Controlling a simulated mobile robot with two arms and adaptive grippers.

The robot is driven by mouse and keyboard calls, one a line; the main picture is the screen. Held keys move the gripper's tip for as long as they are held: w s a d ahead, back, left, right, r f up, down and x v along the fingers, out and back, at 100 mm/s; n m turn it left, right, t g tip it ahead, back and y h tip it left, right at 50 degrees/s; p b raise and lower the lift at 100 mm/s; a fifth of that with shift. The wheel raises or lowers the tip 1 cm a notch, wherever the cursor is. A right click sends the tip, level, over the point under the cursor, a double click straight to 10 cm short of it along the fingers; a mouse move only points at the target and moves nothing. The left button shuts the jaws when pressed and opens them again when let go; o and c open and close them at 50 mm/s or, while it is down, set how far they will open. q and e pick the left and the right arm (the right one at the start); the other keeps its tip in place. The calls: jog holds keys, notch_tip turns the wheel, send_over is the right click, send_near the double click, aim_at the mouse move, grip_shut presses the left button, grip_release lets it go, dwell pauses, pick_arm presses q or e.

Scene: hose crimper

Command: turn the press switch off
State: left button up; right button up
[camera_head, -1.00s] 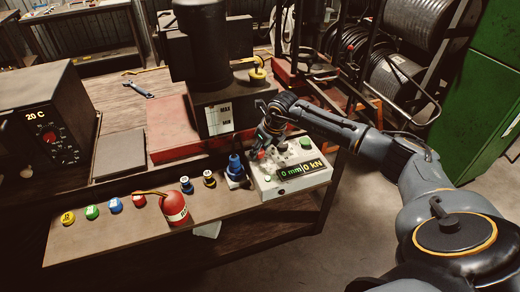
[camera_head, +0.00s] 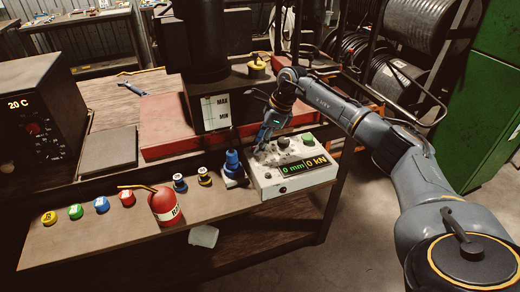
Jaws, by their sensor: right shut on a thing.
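The press control box (camera_head: 292,182) is a pale box at the right end of the bench. Its lit display (camera_head: 304,165) reads 0 mm and 0 kN. A dark knob (camera_head: 283,142) and a green button (camera_head: 308,138) sit on its top. My right gripper (camera_head: 262,147) reaches down onto the box's top left part, left of the knob. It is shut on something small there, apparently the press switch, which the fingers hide. My left gripper is not in view.
A blue fitting (camera_head: 233,165) stands just left of the box, close to my gripper. A red bottle (camera_head: 165,205) and several coloured caps line the shelf. The press (camera_head: 215,105) rises behind. A dark heater box (camera_head: 42,115) stands at left.

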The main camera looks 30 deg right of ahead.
jog(key=n+b, duration=0.1)
jog(key=n, duration=0.1)
jog(key=n+g+b, duration=0.1)
jog(key=n, duration=0.1)
jog(key=shift+w+n+g+y, duration=0.2)
jog(key=shift+n+g+y, duration=0.1)
jog(key=shift+n+g+b, duration=0.7)
jog(key=shift+n, duration=1)
jog(key=o, duration=1.1)
jog(key=shift+o, duration=0.2)
jog(key=v, duration=0.7)
jog(key=shift+r, duration=0.3)
jog(key=shift+w+d+r, duration=0.1)
